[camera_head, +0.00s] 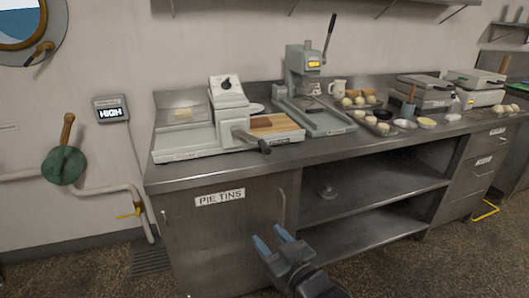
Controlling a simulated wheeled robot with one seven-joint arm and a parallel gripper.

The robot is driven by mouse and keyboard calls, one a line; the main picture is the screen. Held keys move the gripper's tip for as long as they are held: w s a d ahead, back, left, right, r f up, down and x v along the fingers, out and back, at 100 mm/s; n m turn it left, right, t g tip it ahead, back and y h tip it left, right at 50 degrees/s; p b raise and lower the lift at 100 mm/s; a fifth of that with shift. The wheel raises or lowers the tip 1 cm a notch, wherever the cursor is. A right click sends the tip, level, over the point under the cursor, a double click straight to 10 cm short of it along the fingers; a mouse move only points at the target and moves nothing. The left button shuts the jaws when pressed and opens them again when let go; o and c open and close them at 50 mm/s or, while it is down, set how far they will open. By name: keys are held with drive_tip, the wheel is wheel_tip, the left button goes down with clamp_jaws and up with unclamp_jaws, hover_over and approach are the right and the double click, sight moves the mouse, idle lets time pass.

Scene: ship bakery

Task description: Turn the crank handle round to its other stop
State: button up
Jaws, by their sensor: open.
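A green round crank (62,167) with a wooden handle (67,130) is mounted on the pale wall pipe at the left. The wooden handle points up and slightly right. A dark handle (252,140) on the grey slicer-like machine also looks like a crank, angled down to the right. My gripper (272,240) is at the bottom centre with its blue fingers apart and nothing between them. It is in front of the cabinet, well to the right of the green crank and touching neither handle.
A wall display (111,110) reads "HIGH" beside the green crank. The steel counter (165,175) carries the slicer-like machine (229,115), a lever press (304,70) and several food items. A yellow-handled valve (130,212) is low on the pipe.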

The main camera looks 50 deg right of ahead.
sight(265, 147)
drive_tip(key=w+d+r+h, duration=0.1)
drive_tip(key=w+d+r, duration=0.2)
drive_tip(key=w+d, duration=0.1)
drive_tip(key=w+d+r+m+h, duration=0.1)
drive_tip(key=w+d+r, duration=0.2)
drive_tip(key=d, duration=0.4)
drive_tip(key=w+d+r+m+h+p, duration=0.1)
drive_tip(key=w+d+r, duration=0.2)
drive_tip(key=d, duration=0.3)
drive_tip(key=shift+w+r+g+h, duration=0.15)
drive_tip(key=shift+w+g+h, duration=0.2)
drive_tip(key=shift+w, duration=0.5)
drive_tip(key=shift+w+d+r, duration=0.1)
drive_tip(key=shift+w+d, duration=0.05)
drive_tip(key=shift+w, duration=0.1)
drive_tip(key=x, duration=0.7)
drive_tip(key=shift+w+p, duration=0.1)
drive_tip(key=shift+p, duration=0.25)
drive_tip(key=shift+c, duration=0.2)
clamp_jaws()
